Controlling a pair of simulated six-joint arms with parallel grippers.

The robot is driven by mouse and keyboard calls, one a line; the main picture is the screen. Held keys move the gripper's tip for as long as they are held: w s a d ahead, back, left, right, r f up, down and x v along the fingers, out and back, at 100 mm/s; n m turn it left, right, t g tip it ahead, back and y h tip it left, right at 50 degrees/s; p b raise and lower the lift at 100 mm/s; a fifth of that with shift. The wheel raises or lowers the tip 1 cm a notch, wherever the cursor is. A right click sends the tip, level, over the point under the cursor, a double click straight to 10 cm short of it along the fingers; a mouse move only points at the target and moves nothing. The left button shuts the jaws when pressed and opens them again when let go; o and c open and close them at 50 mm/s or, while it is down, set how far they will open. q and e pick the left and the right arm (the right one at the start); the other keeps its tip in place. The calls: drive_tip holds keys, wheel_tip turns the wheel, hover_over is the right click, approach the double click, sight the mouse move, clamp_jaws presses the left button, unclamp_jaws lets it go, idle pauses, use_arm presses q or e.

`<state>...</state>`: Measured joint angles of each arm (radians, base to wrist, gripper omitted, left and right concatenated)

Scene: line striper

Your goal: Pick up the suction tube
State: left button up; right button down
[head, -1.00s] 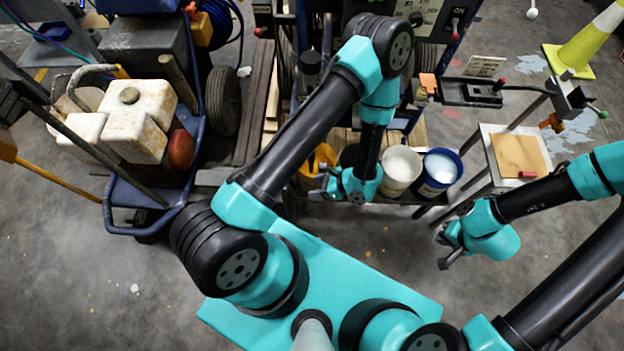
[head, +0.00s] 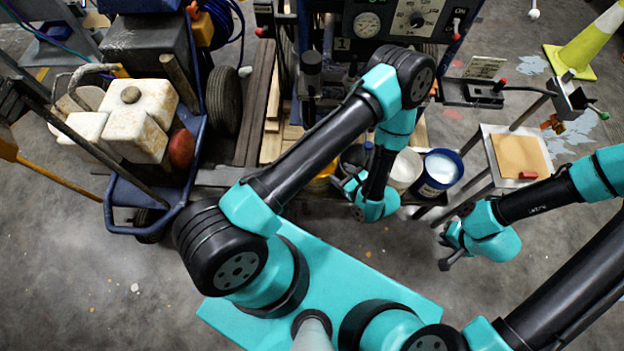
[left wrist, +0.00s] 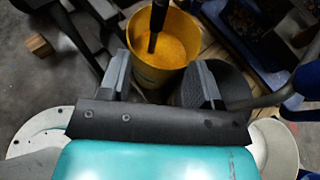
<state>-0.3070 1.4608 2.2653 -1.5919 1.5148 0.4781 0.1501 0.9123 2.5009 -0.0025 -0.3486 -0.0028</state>
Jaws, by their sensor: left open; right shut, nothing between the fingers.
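In the left wrist view a dark tube (left wrist: 157,22), which looks like the suction tube, stands in a yellow bucket (left wrist: 150,72) of yellow paint. My left gripper (left wrist: 157,80) is open. Its two fingers show on either side of the bucket in that view, with the tube apart from them and between their lines. In the head view the left gripper (head: 352,188) is over the bucket row, and the yellow bucket (head: 320,184) is mostly hidden behind my left arm. I cannot make out the tube there. My right gripper (head: 445,250) is shut and empty over the floor at right.
A white bucket (head: 406,172) and a blue bucket (head: 452,187) of white paint stand right of my left gripper. A dark bucket (left wrist: 232,85) is beside the yellow one. A small side table (head: 520,155) stands at right. A cart with a stained white container (head: 135,125) is at left.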

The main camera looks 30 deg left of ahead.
use_arm(q)
drive_tip(key=x, duration=1.1)
drive_tip(key=shift+a+f, duration=0.1)
drive_tip(key=shift+f, duration=0.05)
drive_tip(key=shift+x, duration=2.5)
drive_tip(key=shift+c, duration=0.3)
clamp_jaws()
